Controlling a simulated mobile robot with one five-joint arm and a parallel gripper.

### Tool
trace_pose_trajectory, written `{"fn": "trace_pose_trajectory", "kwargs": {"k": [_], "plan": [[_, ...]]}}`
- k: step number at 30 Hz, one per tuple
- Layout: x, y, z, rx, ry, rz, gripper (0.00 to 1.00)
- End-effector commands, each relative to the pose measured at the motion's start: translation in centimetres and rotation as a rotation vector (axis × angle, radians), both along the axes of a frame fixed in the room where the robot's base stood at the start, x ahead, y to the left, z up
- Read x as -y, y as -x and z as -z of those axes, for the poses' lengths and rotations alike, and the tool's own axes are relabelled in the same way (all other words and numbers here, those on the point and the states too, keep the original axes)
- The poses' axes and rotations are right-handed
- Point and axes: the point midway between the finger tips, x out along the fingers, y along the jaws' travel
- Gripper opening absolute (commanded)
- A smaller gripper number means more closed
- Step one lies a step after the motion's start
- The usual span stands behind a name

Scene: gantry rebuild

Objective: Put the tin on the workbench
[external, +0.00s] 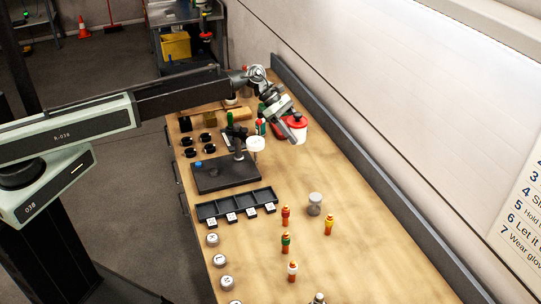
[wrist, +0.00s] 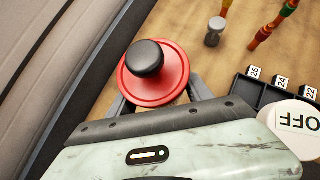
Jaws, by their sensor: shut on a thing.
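The tin (external: 299,128) has a white body and a red lid. In the wrist view the tin (wrist: 176,74) shows its round red lid with a black knob on top, and its body is hidden below the lid. My gripper (external: 291,132) is at the tin near the far right side of the wooden workbench (external: 350,200). In the wrist view the fingers of my gripper (wrist: 160,97) show on either side of the lid, shut on the tin. The tin looks upright. I cannot tell whether its base touches the bench or hangs just above it.
A black stand (external: 228,174) with a white round piece is left of the tin. A black tray (external: 236,204) with numbered tags lies nearer. A dark raised edge (external: 375,175) runs along the wall.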

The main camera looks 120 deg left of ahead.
Motion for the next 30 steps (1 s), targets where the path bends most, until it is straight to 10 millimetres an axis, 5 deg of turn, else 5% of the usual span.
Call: {"fn": "trace_pose_trajectory", "kwargs": {"k": [2, 7, 21, 25, 30], "plan": [[3.0, -1.9, -0.4, -0.001, 0.0, 0.068, 0.0], [10.5, -2.9, 1.1, -0.01, -0.002, 0.22, 0.0], [32.7, -0.5, 5.0, -0.013, -0.004, 0.709, 0.0], [36.4, 0.5, 5.5, -0.006, -0.002, 0.801, 0.0], [37.8, 1.0, 5.5, -0.003, -0.001, 0.842, 0.0]]}}
